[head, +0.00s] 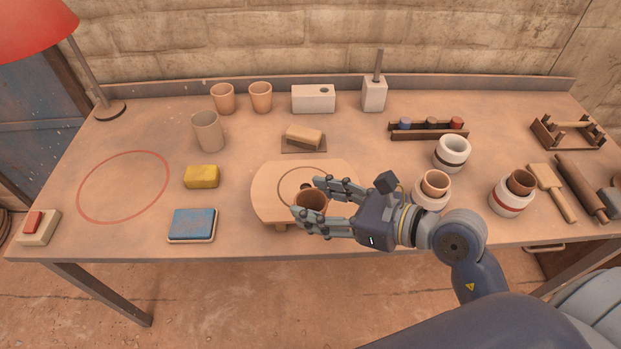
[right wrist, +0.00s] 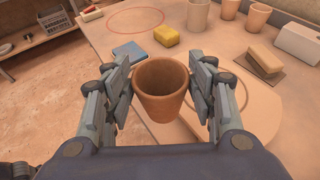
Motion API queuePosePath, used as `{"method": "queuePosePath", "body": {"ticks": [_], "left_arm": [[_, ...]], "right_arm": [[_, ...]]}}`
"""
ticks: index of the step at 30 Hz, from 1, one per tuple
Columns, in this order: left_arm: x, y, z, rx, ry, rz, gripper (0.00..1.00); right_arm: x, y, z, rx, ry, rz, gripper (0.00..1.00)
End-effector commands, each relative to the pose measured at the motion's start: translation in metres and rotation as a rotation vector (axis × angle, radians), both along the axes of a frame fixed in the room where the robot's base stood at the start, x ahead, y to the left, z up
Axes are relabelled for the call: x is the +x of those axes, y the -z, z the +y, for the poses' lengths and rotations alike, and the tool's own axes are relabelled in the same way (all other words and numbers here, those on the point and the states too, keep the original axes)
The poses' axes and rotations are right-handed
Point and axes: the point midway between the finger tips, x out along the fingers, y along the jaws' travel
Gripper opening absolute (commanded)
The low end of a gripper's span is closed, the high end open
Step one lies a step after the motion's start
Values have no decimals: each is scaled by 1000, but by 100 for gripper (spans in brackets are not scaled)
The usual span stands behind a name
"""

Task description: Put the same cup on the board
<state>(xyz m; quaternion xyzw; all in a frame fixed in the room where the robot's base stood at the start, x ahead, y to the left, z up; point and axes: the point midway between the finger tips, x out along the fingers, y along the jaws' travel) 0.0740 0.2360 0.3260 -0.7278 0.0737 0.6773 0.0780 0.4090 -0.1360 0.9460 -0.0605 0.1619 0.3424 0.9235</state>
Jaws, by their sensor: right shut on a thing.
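My right gripper (head: 318,207) is shut on a brown clay cup (head: 309,201), with one finger on each side of it. The cup is upright, its open mouth facing up, and it also shows between the fingers in the right wrist view (right wrist: 163,90). The cup is over the front part of the round-edged wooden board (head: 267,191), which has a ring drawn on it. I cannot tell whether the cup's base touches the board. The gripper hides part of the board's right side. My left gripper is not in view.
White pots with brown cups (head: 436,184) stand to the right. The red-ringed area (head: 124,186) is clear.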

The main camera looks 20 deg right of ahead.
Motion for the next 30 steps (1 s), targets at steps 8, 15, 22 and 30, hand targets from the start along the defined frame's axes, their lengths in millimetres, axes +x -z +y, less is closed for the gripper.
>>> {"method": "queuePosePath", "body": {"ticks": [8,15,22,30], "left_arm": [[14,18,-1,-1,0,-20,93],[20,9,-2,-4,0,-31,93],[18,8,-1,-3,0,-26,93],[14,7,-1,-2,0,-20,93]], "right_arm": [[49,1,-12,0,4,0,27],[101,7,-23,1,4,1,27],[120,13,-28,0,3,3,21],[120,45,-28,1,4,3,21]]}}
